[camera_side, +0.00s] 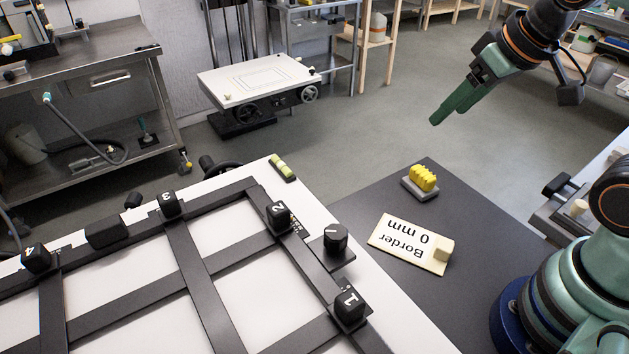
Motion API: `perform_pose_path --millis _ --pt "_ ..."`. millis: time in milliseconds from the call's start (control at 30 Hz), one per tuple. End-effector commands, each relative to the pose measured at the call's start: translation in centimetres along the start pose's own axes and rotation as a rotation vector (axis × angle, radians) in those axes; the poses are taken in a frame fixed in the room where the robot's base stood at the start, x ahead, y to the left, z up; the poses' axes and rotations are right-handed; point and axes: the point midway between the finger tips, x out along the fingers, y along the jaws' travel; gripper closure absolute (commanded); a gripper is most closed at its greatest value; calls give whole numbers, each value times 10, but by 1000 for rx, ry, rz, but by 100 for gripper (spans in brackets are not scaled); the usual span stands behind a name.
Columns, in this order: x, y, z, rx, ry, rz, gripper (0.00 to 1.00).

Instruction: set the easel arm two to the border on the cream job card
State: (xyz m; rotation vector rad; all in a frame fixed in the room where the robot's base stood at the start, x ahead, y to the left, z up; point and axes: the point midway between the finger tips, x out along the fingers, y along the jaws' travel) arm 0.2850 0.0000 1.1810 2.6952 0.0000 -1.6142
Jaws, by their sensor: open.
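The black easel (200,247) lies on a white board at the lower left, with crossing dark arms and numbered black knobs. The knob marked 2 (279,215) sits on the easel's edge at its upper right. The cream job card (409,243) lies on a dark mat to the right of the easel and reads "Border 0 mm", upside down in this view. A small cream block rests at its right end. My gripper (436,120) is green, open and empty, well above and to the right of the easel; its fingers overlap in this view.
Knobs marked 1 (349,304), 3 (168,203) and 4 (35,257) stand on the easel. An unnumbered black knob (335,238) stands near knob 2. A yellow ridged piece (422,179) on a grey base sits behind the card. The dark mat (375,200) is otherwise mostly clear.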

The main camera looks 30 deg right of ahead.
Motion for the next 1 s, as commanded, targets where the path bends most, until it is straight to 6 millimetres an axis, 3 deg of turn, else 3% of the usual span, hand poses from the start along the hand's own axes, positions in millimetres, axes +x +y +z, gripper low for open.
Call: perform_pose_path --millis 167,267,600,800,1000 --pt "-2 -13 -11 0 -32 -20 32" --pt "-4 -34 -27 1 -80 -44 32" --pt "2 -142 -72 9 -295 -79 32" --pt "14 -215 -76 3 -407 -51 32" --pt "24 -265 -66 -1 -475 -13 32"
